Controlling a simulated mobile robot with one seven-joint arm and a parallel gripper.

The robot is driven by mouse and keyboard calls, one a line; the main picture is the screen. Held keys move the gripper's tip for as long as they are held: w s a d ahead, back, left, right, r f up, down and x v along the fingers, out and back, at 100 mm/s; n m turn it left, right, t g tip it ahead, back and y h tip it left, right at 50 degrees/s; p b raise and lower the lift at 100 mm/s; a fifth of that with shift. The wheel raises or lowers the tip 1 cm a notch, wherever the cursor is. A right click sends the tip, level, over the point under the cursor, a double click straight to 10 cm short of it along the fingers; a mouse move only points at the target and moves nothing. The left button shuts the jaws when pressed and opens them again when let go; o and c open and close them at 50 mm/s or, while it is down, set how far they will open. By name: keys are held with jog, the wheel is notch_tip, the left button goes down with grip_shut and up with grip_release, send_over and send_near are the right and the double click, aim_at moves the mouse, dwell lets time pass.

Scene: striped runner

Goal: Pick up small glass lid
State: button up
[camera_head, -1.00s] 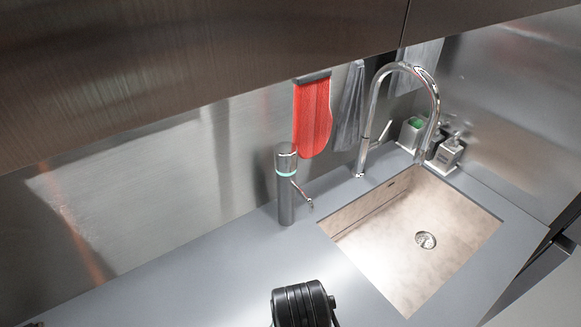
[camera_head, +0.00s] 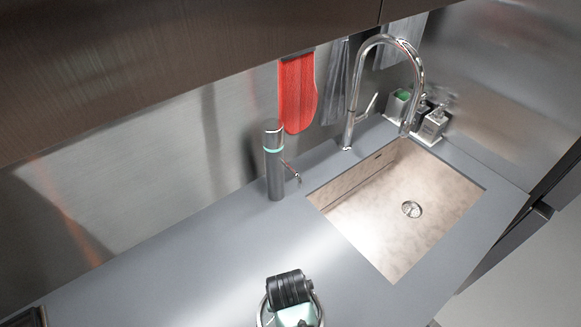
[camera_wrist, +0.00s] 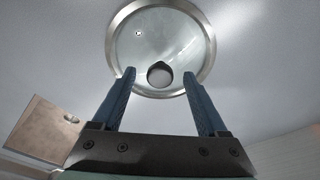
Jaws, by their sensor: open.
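The small glass lid (camera_wrist: 165,38) is a clear round disc with a metal rim and a dark round knob (camera_wrist: 160,74). In the wrist view it lies flat at the top centre. My gripper (camera_wrist: 159,76) is open, with its two blue fingers apart on either side of the knob at the lid's near edge. Nothing is held. I cannot tell how far the fingertips are above the lid. In the head view, a curved silver rim (camera_head: 263,312) shows beside my arm's end at the bottom edge; my arm hides most of it.
A grey counter (camera_head: 190,270) is clear around my arm. A sink (camera_head: 385,215) with a tall faucet (camera_head: 352,100) is to the right. A dark-edged object (camera_head: 30,317) is at the lower left corner.

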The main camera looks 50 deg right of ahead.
grip_shut()
dwell(0.4)
dwell(1.0)
